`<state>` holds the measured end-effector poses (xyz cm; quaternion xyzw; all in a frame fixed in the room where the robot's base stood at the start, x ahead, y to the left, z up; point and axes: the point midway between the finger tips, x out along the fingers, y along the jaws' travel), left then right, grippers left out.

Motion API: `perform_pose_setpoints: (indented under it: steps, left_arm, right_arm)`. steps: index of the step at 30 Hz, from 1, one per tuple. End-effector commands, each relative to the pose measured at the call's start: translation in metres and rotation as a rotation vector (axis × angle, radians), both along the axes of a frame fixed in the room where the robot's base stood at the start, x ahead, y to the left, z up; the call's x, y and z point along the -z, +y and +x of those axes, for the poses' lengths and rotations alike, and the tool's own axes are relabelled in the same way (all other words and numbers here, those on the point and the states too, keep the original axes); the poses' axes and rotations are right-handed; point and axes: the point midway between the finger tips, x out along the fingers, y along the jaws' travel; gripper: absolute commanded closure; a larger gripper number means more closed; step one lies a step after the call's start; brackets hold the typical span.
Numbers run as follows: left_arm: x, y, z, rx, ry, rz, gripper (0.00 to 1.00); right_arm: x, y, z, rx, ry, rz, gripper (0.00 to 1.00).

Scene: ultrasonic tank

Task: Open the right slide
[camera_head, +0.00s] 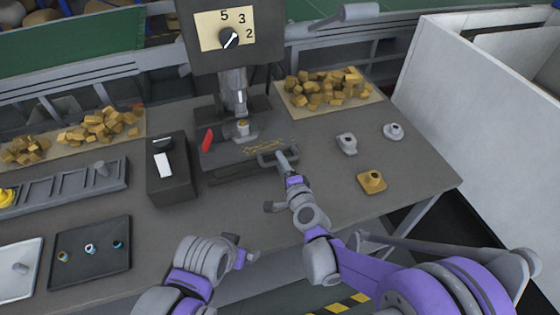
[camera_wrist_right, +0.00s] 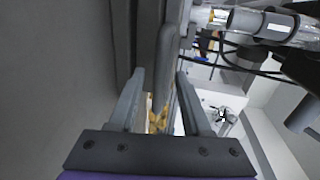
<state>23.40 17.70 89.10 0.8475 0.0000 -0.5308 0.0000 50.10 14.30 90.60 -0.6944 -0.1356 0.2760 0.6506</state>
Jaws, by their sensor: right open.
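The dark slide (camera_head: 238,160) lies under the press in the middle of the table, with a loop handle (camera_head: 266,160) at its right front. My right gripper (camera_head: 284,162) is at the handle. In the right wrist view its two fingers (camera_wrist_right: 160,105) are apart, with a dark grey bar (camera_wrist_right: 162,70), apparently the handle, between them. Whether either finger touches the bar is unclear. My left gripper (camera_head: 244,250) is low at the table's front edge, away from the slide; its jaws are too unclear to judge.
The press with a dial panel (camera_head: 222,38) stands above the slide, beside a red lever (camera_head: 207,140). A dark box with a white switch (camera_head: 165,165) is to the left. A brass part (camera_head: 371,181) and grey parts (camera_head: 347,144) lie at right. Tan chunks (camera_head: 325,87) lie behind.

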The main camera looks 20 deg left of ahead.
Motion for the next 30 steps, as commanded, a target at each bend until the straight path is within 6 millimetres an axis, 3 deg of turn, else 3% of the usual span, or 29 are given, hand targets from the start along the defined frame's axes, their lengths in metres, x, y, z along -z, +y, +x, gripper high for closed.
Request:
perform_pose_setpoints:
  steps: [6,14,22,30]
  left_arm:
    - [0.0,0.0,0.0,0.0,0.0,0.0,0.09]
    - [0.0,0.0,0.0,0.0,0.0,0.0,0.09]
    - [0.0,0.0,0.0,0.0,0.0,0.0,0.09]
    - [0.0,0.0,0.0,0.0,0.0,0.0,0.09]
  right_arm:
    - [0.0032,0.0085,0.0124,0.0,-0.001,-0.002,0.52]
    - [0.0033,0.0087,0.0129,0.0,-0.001,-0.001,0.52]
    - [0.0032,0.0085,0.0128,0.0,-0.001,-0.002,1.0]
    - [0.0032,0.0085,0.0127,0.0,-0.001,-0.002,1.0]
